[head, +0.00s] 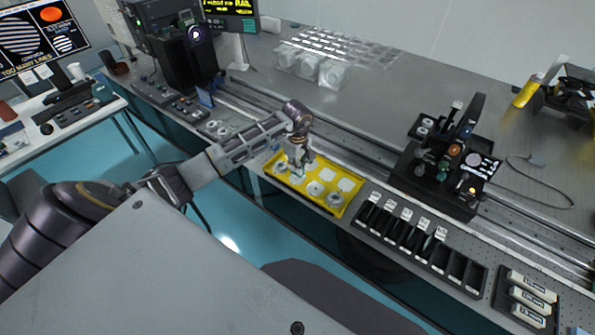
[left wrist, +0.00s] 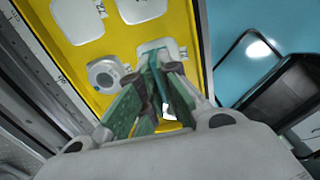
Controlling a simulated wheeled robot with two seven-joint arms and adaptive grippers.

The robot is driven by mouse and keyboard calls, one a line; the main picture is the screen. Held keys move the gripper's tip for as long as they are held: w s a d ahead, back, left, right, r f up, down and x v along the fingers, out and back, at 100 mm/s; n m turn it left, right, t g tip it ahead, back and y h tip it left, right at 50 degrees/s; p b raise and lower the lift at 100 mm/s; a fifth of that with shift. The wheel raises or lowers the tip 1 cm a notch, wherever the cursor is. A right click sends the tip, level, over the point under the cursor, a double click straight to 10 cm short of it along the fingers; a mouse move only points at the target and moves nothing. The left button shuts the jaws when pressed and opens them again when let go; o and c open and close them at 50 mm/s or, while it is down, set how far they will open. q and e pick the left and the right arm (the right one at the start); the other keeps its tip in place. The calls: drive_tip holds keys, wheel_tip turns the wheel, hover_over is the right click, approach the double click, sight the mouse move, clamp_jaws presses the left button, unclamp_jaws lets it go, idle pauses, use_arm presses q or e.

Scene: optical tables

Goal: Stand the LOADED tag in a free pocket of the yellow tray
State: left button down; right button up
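The yellow tray (head: 268,176) lies on the optical table's front edge, with pale pocket inserts and several round grey metal parts. My left gripper (head: 298,173) points down over the tray's left half, fingertips close above it. In the left wrist view its two green-padded fingers (left wrist: 156,78) converge over a pale pocket of the tray (left wrist: 178,14). A thin teal strip and a small white patch show between the fingers. I cannot read a LOADED tag, nor tell whether the strip is a held tag or part of a finger. My right gripper is not in view.
A black rack (head: 447,262) with several white-labelled slots stands right of the tray. A black holder (head: 524,302) with white labelled blocks lies farther right. A rail (head: 350,160) runs behind the tray, carrying a black optical assembly (head: 440,165). Clear plastic boxes (head: 310,66) stand farther back.

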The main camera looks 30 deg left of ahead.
use_arm(q)
drive_tip(key=shift+f, duration=1.35)
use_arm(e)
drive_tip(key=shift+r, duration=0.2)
use_arm(q)
drive_tip(key=shift+f, duration=0.2)
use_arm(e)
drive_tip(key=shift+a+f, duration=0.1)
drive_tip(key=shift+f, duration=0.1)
use_arm(q)
drive_tip(key=c, duration=1.6)
unclamp_jaws()
drive_tip(key=shift+c, duration=0.2)
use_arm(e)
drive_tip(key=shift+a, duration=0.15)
use_arm(q)
drive_tip(key=shift+r, duration=0.15)
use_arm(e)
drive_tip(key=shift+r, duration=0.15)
use_arm(q)
drive_tip(key=shift+r, duration=0.15)
wheel_tip(320, 180, up, 11)
drive_tip(key=shift+r+b, duration=0.1)
drive_tip(key=shift+b, duration=0.6)
drive_tip(key=shift+r, duration=0.3)
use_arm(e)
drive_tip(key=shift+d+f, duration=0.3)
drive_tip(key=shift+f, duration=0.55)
